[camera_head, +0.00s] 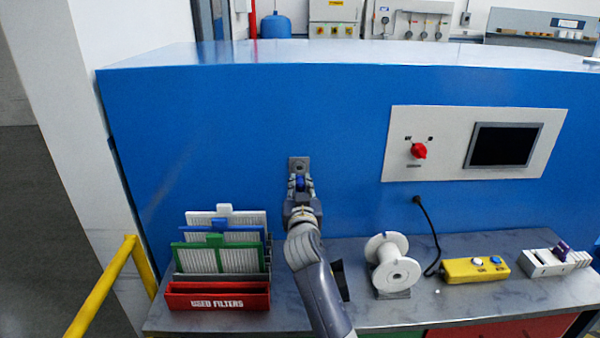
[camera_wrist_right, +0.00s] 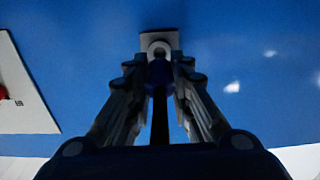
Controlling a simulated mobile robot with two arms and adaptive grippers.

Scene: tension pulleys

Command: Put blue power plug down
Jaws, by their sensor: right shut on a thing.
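The blue power plug (camera_head: 300,184) is between the fingers of my right gripper (camera_head: 301,186), which is shut on it. The plug is in front of a grey socket plate (camera_head: 299,164) on the blue cabinet wall. In the right wrist view the dark blue plug (camera_wrist_right: 158,75) sits between the fingertips (camera_wrist_right: 160,72), with a dark cable running down from it. The plate (camera_wrist_right: 158,40) with a round fitting is right behind the plug. I cannot tell whether the plug is inserted or just in front of it. My left gripper is not in view.
A red used-filters box (camera_head: 217,296) with white, blue and green filters stands left on the bench. A white spool (camera_head: 394,264), a yellow button box (camera_head: 474,270) and a grey holder (camera_head: 556,262) stand right. A panel with a red knob (camera_head: 418,151) is above. The front bench is partly clear.

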